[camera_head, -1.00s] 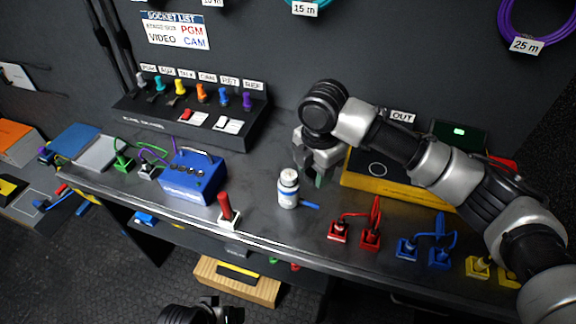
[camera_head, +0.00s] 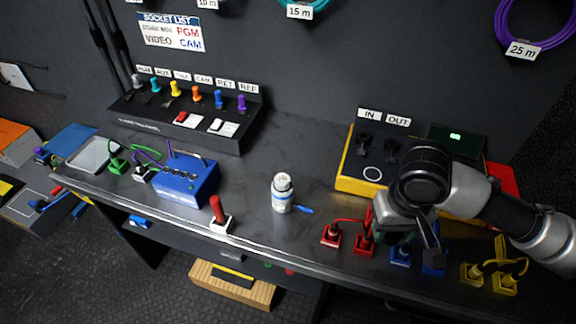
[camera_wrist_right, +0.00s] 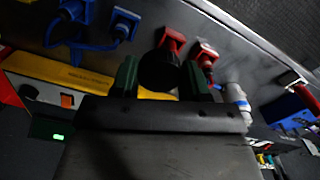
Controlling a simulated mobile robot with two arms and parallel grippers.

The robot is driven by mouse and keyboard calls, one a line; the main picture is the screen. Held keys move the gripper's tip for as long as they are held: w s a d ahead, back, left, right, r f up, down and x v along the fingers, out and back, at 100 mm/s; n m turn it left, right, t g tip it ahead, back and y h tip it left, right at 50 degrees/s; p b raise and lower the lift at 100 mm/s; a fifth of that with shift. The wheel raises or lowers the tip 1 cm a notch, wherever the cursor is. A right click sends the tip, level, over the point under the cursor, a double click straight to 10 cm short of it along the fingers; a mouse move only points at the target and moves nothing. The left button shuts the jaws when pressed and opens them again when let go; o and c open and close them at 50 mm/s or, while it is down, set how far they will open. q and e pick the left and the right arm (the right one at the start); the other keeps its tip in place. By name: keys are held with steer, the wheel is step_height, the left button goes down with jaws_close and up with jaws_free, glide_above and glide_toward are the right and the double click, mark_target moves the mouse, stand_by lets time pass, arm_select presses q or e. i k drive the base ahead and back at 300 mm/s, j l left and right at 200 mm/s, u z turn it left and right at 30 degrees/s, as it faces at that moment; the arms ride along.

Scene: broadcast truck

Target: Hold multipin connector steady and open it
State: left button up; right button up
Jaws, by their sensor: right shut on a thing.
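My right gripper (camera_head: 400,222) is low over the front right of the bench, in front of the yellow box and above the red and blue cable plugs. In the wrist view, the green fingers of the right gripper (camera_wrist_right: 161,82) are shut on a dark round piece (camera_wrist_right: 158,70), likely the multipin connector. Its far side and any pins are hidden. In the head view the held piece is hidden behind the gripper. Red plugs (camera_wrist_right: 173,40) show just beyond the fingers in the wrist view. My left gripper is not in view.
The yellow box (camera_head: 349,175) with IN and OUT labels stands behind the right gripper. A white bottle (camera_head: 282,193), a red-handled switch (camera_head: 218,213) and a blue box (camera_head: 186,183) stand to the left. Red (camera_head: 332,236) and yellow plugs (camera_head: 505,283) line the front edge.

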mark_target(282, 187)
steer(key=i+l+u, duration=0.15)
steer(key=l+u, duration=0.2)
steer(key=i+l+u, duration=0.1)
steer(key=l+u, duration=0.3)
steer(key=u, duration=0.65)
